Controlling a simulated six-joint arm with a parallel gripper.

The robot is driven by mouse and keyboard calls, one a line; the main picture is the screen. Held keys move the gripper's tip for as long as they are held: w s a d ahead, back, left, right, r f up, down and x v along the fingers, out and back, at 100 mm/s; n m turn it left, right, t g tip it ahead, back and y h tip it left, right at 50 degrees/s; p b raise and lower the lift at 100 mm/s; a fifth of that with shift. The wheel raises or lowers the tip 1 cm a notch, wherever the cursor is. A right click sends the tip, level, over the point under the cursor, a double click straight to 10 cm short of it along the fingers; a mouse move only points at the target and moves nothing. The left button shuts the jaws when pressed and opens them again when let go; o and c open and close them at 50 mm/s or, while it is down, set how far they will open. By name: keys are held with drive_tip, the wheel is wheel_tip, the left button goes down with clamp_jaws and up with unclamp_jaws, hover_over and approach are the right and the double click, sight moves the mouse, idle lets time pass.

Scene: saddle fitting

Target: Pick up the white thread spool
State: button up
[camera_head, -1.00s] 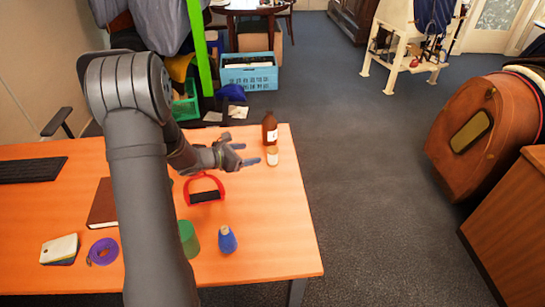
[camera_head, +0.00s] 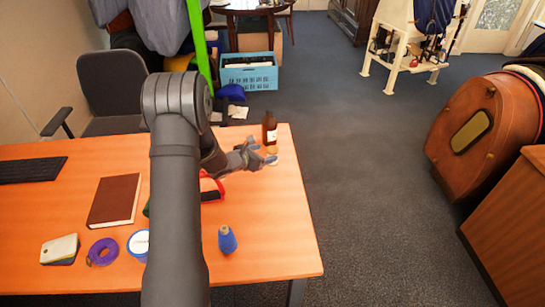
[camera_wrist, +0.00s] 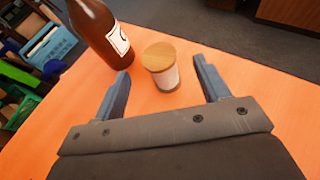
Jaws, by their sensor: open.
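The white thread spool (camera_wrist: 166,77) stands upright on the orange table, with a round wooden top and a white wound side. In the wrist view it is just ahead of my gripper (camera_wrist: 161,70), between the lines of the two fingers, with a gap on each side. My gripper is open and empty. In the head view my gripper (camera_head: 266,154) is at the spool (camera_head: 272,150) near the table's right edge, and its fingers hide part of it.
A brown bottle (camera_wrist: 98,32) with a white label stands close to the spool, beyond my left finger in the wrist view; it also shows in the head view (camera_head: 269,130). The table's right edge is close.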

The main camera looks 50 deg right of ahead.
sight(272, 150)
drive_tip(key=shift+x, duration=2.65)
drive_tip(key=shift+w, duration=0.1)
drive_tip(key=c, duration=1.1)
drive_tip(key=shift+r, duration=0.1)
